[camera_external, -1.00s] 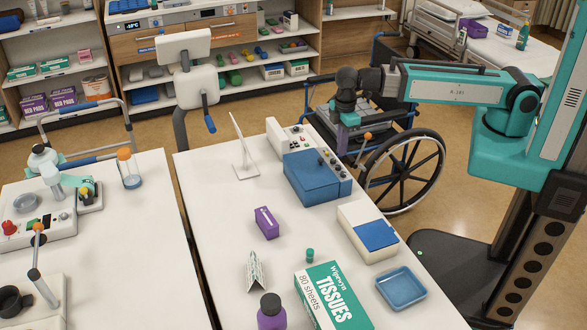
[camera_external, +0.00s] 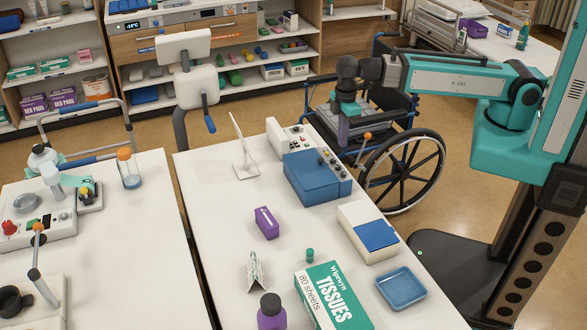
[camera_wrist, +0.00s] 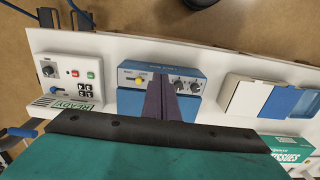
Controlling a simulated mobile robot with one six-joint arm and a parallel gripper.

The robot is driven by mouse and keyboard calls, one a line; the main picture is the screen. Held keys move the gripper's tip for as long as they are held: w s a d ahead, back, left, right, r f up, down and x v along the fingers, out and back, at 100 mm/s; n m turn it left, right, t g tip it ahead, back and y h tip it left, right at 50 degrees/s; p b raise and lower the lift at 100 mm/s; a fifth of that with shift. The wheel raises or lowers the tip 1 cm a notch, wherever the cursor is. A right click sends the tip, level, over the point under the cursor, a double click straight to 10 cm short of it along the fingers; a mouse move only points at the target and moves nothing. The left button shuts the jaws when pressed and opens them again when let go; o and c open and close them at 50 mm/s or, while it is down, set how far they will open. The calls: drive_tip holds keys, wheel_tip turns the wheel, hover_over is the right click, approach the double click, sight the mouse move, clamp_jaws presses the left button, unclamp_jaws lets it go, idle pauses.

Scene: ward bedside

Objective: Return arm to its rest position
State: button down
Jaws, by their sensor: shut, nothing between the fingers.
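My arm reaches in from the right in the outside view, raised above the floor beside the table. My gripper (camera_external: 343,131) points down in front of the wheelchair, near the far right edge of the table (camera_external: 210,185). In the wrist view my gripper (camera_wrist: 172,82) shows as two dark fingers pressed together, with nothing between them. They appear in front of the blue box with knobs (camera_wrist: 130,100), which stands on the table below. In the outside view the gripper is apart from this blue box (camera_external: 310,178).
A wheelchair (camera_external: 405,165) stands close behind my gripper. On the table are a white control panel (camera_external: 286,140), a white-and-blue box (camera_external: 370,235), a blue tray (camera_external: 402,288), a tissue box (camera_external: 333,297) and a purple box (camera_external: 266,222). Open floor lies beyond the wheelchair's right side.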

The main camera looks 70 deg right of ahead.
drive_tip(key=s+d+f+m+g+b, duration=0.1)
drive_tip(key=s+d+f+b, duration=0.15)
drive_tip(key=d+f, duration=0.45)
drive_tip(key=s+d+f+m+g+b, duration=0.15)
drive_tip(key=s+f, duration=0.25)
drive_tip(key=f, duration=0.6)
drive_tip(key=s+d+f+g+b, duration=0.25)
drive_tip(key=d+f, duration=0.25)
drive_tip(key=f, duration=0.4)
drive_tip(key=s+d+f+m+b, duration=0.1)
drive_tip(key=s+d+f+m, duration=0.2)
drive_tip(key=s+f, duration=0.5)
drive_tip(key=s+d+f+m+b, duration=0.2)
drive_tip(key=s+d+f+m, duration=0.1)
drive_tip(key=s+f, duration=0.6)
drive_tip(key=shift+d+f+g, duration=0.4)
drive_tip(key=shift+d+f, duration=0.25)
drive_tip(key=shift+f, duration=1.55)
